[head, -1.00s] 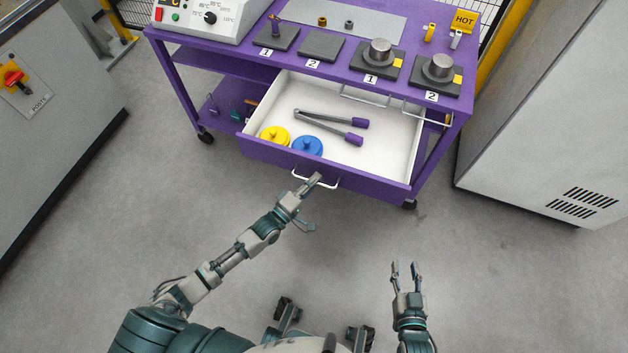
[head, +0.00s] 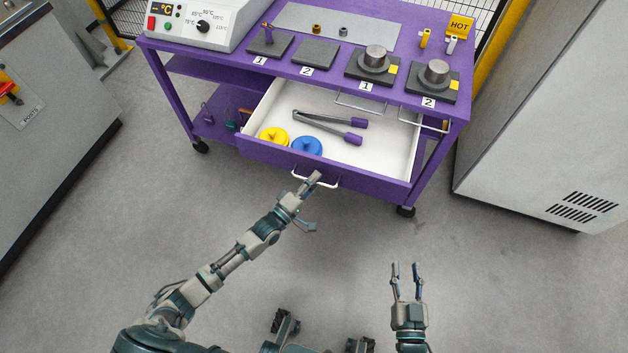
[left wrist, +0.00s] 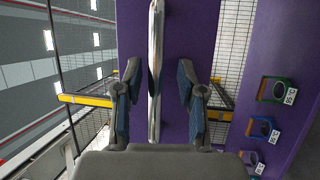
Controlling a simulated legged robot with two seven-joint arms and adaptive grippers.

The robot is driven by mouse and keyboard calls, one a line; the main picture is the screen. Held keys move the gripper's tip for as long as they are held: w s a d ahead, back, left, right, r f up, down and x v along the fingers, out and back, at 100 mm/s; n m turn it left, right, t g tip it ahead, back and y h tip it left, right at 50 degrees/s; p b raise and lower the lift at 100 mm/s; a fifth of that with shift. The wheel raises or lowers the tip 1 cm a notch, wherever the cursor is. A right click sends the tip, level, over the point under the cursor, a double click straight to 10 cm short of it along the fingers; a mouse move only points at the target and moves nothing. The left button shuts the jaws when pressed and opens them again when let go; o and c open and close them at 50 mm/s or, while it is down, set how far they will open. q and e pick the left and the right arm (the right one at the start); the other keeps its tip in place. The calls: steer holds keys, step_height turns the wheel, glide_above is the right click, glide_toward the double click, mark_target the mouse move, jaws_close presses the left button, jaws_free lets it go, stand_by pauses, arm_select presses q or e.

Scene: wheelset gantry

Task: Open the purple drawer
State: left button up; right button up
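The purple drawer (head: 375,184) is pulled out of the purple cart, and its white inside shows. Its pale bar handle (head: 326,184) is on the front face. My left gripper (head: 315,202) is at this handle with its fingers apart. In the left wrist view the handle (left wrist: 155,70) runs between the two open fingers (left wrist: 158,85), with a gap on both sides. My right gripper (head: 405,267) is open and empty over the floor.
The cart top (head: 235,65) carries a control box (head: 195,22), dark pads and metal cylinders (head: 436,73). Wire handles (head: 424,123) hang over the drawer's back right. Grey cabinets stand left (head: 50,100) and right (head: 545,120). The floor before the drawer is clear.

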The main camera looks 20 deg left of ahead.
arm_select(q)
steer(key=v, duration=1.2)
steer(key=shift+a, duration=0.1)
